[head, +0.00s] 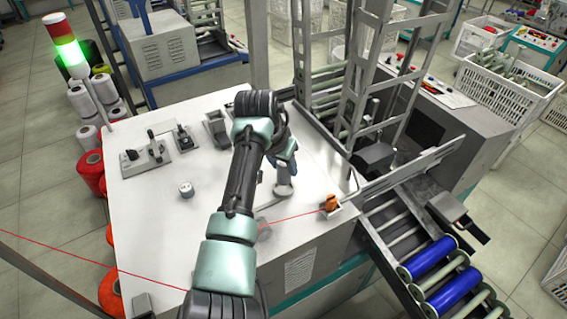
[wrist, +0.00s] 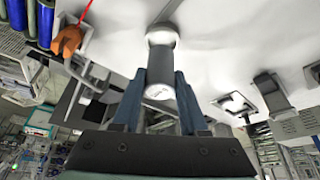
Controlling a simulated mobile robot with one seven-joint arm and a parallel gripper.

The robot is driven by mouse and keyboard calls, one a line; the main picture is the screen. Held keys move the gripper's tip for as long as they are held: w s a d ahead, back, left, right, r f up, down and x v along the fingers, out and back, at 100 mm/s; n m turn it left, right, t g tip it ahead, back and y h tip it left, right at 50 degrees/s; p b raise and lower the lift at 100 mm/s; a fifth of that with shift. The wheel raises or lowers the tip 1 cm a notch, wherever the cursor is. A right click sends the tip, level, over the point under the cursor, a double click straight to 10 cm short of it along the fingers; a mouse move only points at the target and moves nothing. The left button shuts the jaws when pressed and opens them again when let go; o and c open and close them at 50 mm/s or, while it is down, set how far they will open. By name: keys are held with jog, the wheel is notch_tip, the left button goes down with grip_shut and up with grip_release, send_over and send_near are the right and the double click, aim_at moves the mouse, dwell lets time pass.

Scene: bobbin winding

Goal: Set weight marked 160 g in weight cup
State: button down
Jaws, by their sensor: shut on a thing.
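My gripper (wrist: 159,103) is shut on a small silver cylindrical weight (wrist: 160,70), with one blue finger on each side. The weight's pale end face carries a small dark marking, too blurred to read. In the wrist view, a wider round grey piece (wrist: 162,34), perhaps the weight cup, lies at the weight's far end; I cannot tell whether they touch. In the head view, my gripper (head: 285,172) is low over the white machine top, just above a round grey piece (head: 284,191). My arm hides part of this area.
Another small pale cylinder (head: 186,189) stands on the white top (head: 225,180) to the left. Grey fixtures (head: 147,158) are behind it. An orange piece (head: 331,202) sits near the right edge, with a red thread running past. A metal frame rises behind right.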

jog(key=shift+f, duration=0.2)
jog(key=shift+f+b, duration=1)
jog(key=shift+f, duration=0.55)
jog(key=shift+c, duration=1.8)
grip_release()
jog(key=shift+r, duration=0.1)
